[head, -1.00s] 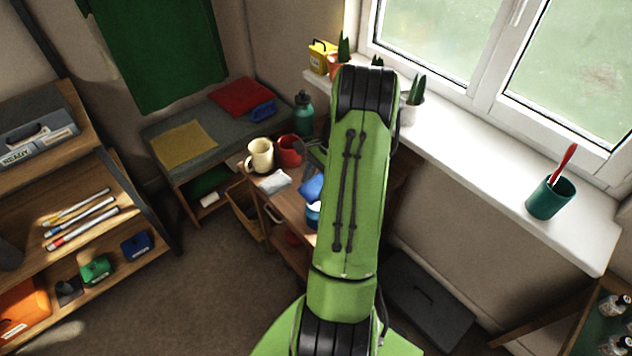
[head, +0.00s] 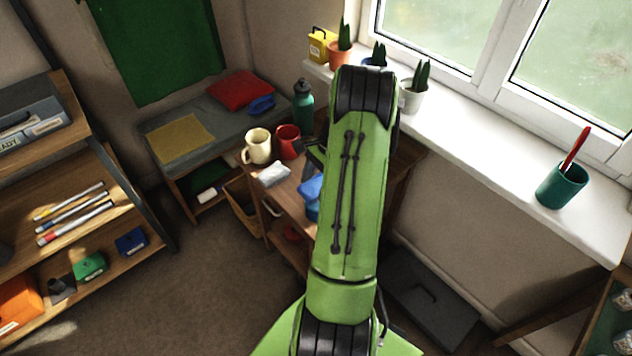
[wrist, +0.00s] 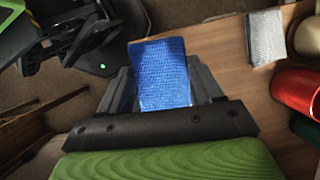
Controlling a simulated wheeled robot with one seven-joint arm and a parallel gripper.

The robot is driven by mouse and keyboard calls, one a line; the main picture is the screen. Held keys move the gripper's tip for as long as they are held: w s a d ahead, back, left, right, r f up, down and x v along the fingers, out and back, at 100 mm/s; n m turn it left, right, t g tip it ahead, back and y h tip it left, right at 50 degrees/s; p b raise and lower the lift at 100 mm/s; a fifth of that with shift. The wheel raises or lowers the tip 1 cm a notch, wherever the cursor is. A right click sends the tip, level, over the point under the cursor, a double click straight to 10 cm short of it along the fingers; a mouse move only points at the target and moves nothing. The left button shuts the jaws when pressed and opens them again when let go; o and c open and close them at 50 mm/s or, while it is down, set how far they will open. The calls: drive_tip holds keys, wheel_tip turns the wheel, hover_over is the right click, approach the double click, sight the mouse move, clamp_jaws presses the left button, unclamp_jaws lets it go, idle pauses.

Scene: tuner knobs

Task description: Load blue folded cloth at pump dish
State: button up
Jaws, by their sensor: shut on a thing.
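The blue folded cloth (wrist: 160,72) is between the two grey fingers of my gripper (wrist: 164,84) in the wrist view, and the gripper is shut on it. In the head view, blue cloth (head: 311,187) shows at the left edge of my green arm, over the small wooden table (head: 292,203). The arm hides most of the gripper there. A blue item (head: 312,211) shows just below the cloth, partly hidden. I cannot tell whether it is the pump dish, and no pump dish shows clearly.
On the table are a white folded cloth (head: 273,174), a cream mug (head: 257,147) and a red mug (head: 288,141). A teal bottle (head: 303,105) stands behind. A bench (head: 215,128) holds a red cushion and yellow cloth. The window sill lies right; open floor lies left.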

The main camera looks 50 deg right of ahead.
sight(316, 184)
drive_tip(key=shift+f+b, duration=0.4)
drive_tip(key=shift+f, duration=0.55)
idle(0.6)
idle(0.5)
wheel_tip(316, 184, up, 7)
drive_tip(key=p, duration=0.7)
drive_tip(key=shift+r, duration=0.1)
